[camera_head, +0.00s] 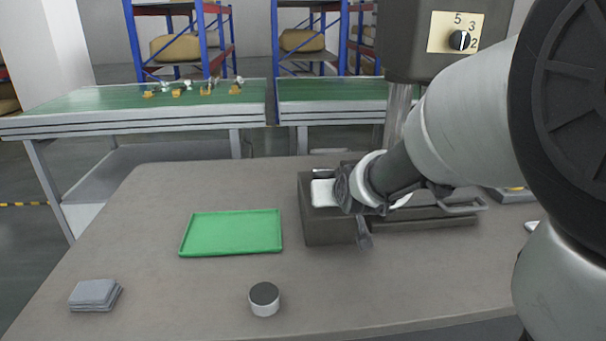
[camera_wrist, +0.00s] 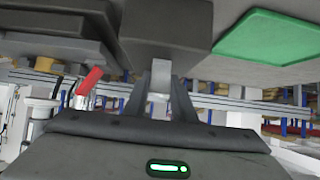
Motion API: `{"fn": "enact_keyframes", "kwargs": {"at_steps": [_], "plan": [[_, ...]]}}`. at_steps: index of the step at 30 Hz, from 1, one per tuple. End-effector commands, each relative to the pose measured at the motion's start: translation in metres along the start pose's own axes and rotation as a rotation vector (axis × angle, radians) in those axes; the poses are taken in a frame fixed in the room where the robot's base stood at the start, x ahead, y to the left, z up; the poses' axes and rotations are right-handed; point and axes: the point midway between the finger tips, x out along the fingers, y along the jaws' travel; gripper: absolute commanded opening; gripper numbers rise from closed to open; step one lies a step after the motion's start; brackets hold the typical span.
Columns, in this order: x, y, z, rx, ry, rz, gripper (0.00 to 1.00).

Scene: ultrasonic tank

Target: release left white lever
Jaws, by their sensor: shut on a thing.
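My gripper (camera_wrist: 160,92) has its two dark fingers on either side of a small pale piece, the white lever (camera_wrist: 160,76), on the face of the grey tank (camera_wrist: 165,28). The fingers are closed on it. In the head view, the grey tank (camera_head: 330,230) stands on the table right of the green tray. My gripper is at its front right side, and my arm hides the tank's right part and the lever. A white item (camera_head: 323,192) shows in the tank's open top.
A green tray (camera_head: 232,232) lies left of the tank, with grey pads (camera_head: 95,294) and a dark-topped round container (camera_head: 264,298) nearer the front. A red handle (camera_wrist: 88,82) shows beside my gripper. The table's front middle is mostly clear.

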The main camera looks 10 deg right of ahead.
Motion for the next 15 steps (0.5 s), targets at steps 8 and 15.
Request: {"fn": "enact_keyframes", "kwargs": {"at_steps": [8,15], "plan": [[-0.0002,0.0006,-0.0005,0.000,0.001,0.001,0.42],[-0.0009,0.0003,-0.0004,0.000,0.000,0.000,0.42]]}}
